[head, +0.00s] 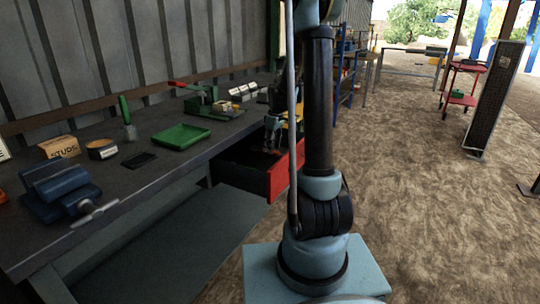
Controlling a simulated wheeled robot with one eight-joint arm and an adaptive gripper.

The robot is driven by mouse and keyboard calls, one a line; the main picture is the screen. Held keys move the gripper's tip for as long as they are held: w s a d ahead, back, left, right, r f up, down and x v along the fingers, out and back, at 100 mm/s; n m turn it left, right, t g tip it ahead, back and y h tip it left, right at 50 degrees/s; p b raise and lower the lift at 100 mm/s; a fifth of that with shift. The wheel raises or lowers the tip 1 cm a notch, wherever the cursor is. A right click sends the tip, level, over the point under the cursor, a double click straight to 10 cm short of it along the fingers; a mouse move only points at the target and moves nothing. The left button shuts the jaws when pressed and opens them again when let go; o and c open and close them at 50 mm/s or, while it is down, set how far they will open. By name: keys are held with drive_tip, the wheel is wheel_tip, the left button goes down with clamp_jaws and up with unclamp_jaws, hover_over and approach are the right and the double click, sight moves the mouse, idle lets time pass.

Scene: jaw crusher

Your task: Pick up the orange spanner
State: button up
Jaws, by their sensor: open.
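I cannot make out the orange spanner for certain in the head view. My gripper (270,150) points down over the open red drawer (284,174) under the bench's right part. Its jaws are small and dark here, and they look open with nothing visible between them. My arm column hides part of the drawer and what lies behind it. The drawer's inside is dark, and I cannot tell what lies in it.
The dark workbench (110,178) carries a blue vise (62,190), a STUDS box (60,147), a round tin (101,149), a green tray (180,136) and a green-handled tool (125,110). A red trolley (460,98) stands far right.

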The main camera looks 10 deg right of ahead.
drive_tip(key=shift+w+a+f, duration=0.1)
drive_tip(key=shift+f, duration=0.85)
clamp_jaws()
